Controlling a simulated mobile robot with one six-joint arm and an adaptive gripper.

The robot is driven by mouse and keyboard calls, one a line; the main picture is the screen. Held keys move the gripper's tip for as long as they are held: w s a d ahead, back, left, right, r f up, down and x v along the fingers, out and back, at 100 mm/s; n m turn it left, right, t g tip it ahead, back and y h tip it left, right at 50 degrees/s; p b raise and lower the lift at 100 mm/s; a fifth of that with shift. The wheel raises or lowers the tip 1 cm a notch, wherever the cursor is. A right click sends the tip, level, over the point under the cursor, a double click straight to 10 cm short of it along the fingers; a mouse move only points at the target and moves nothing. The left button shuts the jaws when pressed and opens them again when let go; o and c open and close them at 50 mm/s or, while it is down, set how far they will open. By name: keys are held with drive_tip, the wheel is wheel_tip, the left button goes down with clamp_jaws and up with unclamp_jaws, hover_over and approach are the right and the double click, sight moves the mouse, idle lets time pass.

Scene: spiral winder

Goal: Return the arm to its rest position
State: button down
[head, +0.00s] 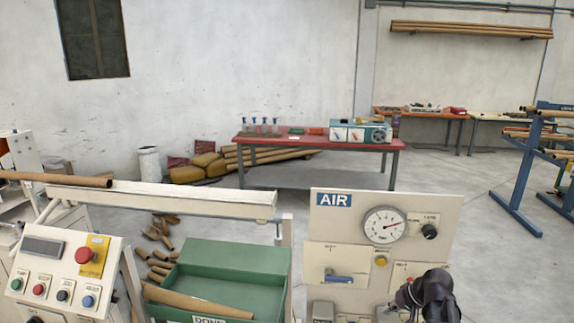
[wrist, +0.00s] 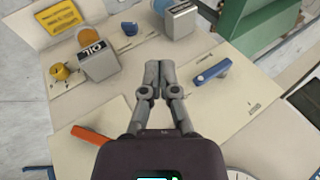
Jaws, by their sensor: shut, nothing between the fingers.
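My gripper (wrist: 151,84) is in the middle of the wrist view, with its two fingertips together and nothing between them. It is in front of the beige AIR panel (wrist: 205,115), over its lower area. I cannot tell the exact gap to the panel. In the head view my dark arm end (head: 428,296) shows at the bottom right, in front of the lower right part of the AIR panel (head: 447,220). The fingertips are hard to make out there.
The panel carries a gauge (head: 385,225), a blue lever (wrist: 211,71), an orange handle (wrist: 92,134), a yellow knob (wrist: 61,71) and a box marked OIL (wrist: 98,61). A green bin (head: 225,257) stands left.

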drive_tip(key=s+a+f+n+g+h+p, duration=0.1)
drive_tip(key=s+a+g+h, duration=0.3)
drive_tip(key=s+a, duration=0.6)
drive_tip(key=a+f+n+h, duration=0.1)
drive_tip(key=a, duration=0.1)
drive_tip(key=shift+a+n+h, duration=0.3)
drive_tip(key=shift+n, duration=0.1)
drive_tip(key=shift+a, duration=0.15)
idle(3.3)
